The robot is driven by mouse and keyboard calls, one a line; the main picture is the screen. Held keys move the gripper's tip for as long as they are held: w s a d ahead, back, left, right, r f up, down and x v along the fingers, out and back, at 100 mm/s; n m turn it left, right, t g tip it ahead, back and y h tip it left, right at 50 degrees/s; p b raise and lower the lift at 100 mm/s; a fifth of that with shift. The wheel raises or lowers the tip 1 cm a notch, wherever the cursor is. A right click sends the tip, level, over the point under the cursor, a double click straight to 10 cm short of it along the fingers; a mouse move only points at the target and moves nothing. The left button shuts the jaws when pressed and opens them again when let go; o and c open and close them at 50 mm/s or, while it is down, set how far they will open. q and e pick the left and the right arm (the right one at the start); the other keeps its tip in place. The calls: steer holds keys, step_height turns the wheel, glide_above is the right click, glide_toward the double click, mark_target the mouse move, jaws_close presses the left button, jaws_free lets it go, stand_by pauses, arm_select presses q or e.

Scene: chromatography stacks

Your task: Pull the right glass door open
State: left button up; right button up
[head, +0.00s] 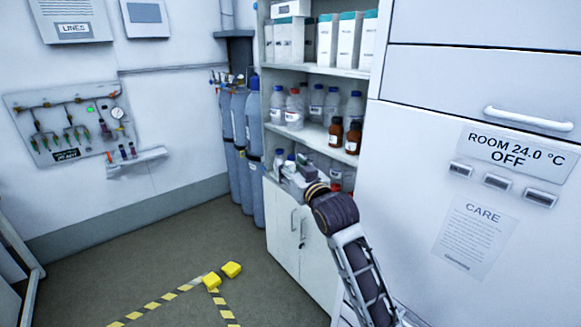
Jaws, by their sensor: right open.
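A tall white cabinet (345,72) stands at the upper middle, with bottles and boxes on its shelves. I cannot make out a glass pane or a glass door's edge in front of the shelves. My right gripper (294,173) is at the end of the dark arm that rises from the lower right. It is open, in front of the lower shelf, and overlaps small bottles there, so its fingers are hard to separate from them. I see no door handle between its fingers. My left gripper is out of view.
White lower doors (286,232) with handles are below the shelves. A white unit (400,170) with a handle and signs fills the right. Yellow blocks (231,269) and striped tape lie on the otherwise clear floor.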

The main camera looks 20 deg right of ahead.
steer(key=s, duration=0.7)
stand_by(0.3)
steer(key=shift+w, duration=0.1)
stand_by(0.4)
steer(key=s+a+f+g, duration=0.1)
steer(key=s+f+g, duration=0.25)
steer(key=f, duration=0.55)
steer(key=s+a+f+n+g, duration=0.1)
steer(key=s+f+g, duration=0.3)
steer(key=f, duration=0.6)
steer(key=s+a+f+g, duration=0.1)
steer(key=s+f+g, duration=0.2)
steer(key=s+f, duration=0.45)
steer(key=s+a+f+n+g, duration=0.15)
steer(key=s+f+g, duration=0.25)
steer(key=s+f, duration=0.5)
step_height(320, 180, down, 34)
steer(key=s+g+b, duration=0.1)
steer(key=s, duration=0.1)
steer(key=s+d+f, duration=0.2)
steer(key=s+f, duration=0.8)
steer(key=s, duration=0.1)
steer(key=s+d+f+g, duration=0.1)
steer(key=s+d+f, duration=0.1)
steer(key=s+f, duration=0.9)
steer(key=shift+b, duration=0.45)
